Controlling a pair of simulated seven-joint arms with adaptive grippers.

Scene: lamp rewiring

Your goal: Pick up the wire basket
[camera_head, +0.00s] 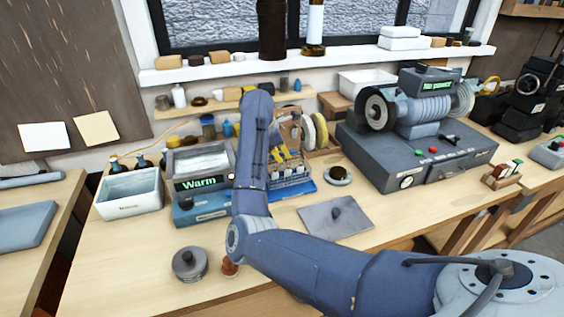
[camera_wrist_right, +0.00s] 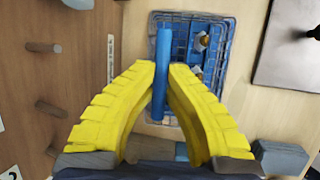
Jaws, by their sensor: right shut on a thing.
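The wire basket (camera_head: 296,174) is at the middle of the bench, partly hidden behind my right arm. In the right wrist view the basket (camera_wrist_right: 217,47) is blue with a mesh of thin wires and a few small round items in it. My right gripper (camera_head: 282,153) is above the basket. In the right wrist view its yellow fingers (camera_wrist_right: 164,70) close from both sides on the basket's blue bar-like handle. I cannot tell whether the basket is clear of the bench. My left gripper is in neither view.
A tank marked "Warm" (camera_head: 200,184) stands left of the basket, with a white bin (camera_head: 128,193) beyond it. A large grey grinder-like machine (camera_head: 418,155) stands to the right. A grey plate with a knob (camera_head: 335,217) and a round lidded pot (camera_head: 189,263) lie nearer the front.

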